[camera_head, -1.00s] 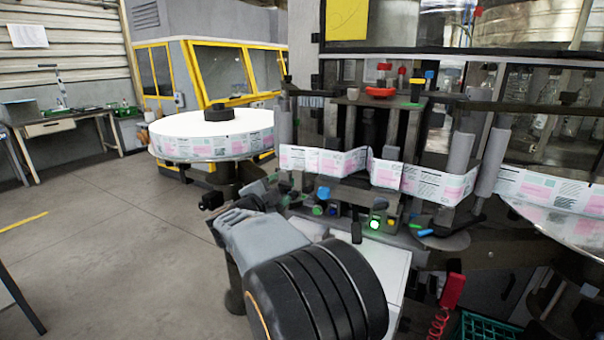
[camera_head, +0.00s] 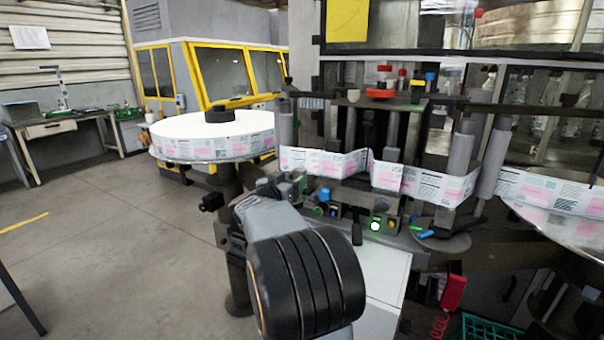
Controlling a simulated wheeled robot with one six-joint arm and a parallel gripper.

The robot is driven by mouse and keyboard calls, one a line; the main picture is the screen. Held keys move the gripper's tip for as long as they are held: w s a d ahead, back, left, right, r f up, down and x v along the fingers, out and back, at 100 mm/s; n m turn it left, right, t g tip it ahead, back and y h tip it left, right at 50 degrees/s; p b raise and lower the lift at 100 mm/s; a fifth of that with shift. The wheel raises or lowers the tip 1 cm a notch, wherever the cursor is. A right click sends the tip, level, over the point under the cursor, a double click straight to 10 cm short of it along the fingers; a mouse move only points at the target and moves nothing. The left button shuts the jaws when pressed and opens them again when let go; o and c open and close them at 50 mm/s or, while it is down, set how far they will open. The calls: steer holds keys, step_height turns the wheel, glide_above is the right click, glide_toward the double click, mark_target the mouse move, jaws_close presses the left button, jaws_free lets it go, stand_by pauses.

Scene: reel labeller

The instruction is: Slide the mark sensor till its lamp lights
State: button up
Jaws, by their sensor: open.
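The printed label web (camera_head: 330,163) runs across the labeller from the reel at the left to the rollers at the right. I cannot pick out the mark sensor for certain among the small dark parts under the web. A round lamp or button (camera_head: 376,226) on the low front panel glows pale green; I cannot tell whether it belongs to the sensor. My gripper (camera_head: 291,188) is at the far end of my grey wrist, close below the left part of the web. It is open, but its jaws are small and blend with machine parts. My arm hides part of the machine front.
The left reel (camera_head: 212,136) lies on a round plate, and another reel plate (camera_head: 570,222) is at the right edge. A red handset (camera_head: 453,291) hangs at lower right above a green crate (camera_head: 487,328).

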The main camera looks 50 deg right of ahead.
steer(key=x, duration=0.7)
steer(key=shift+d, duration=0.15)
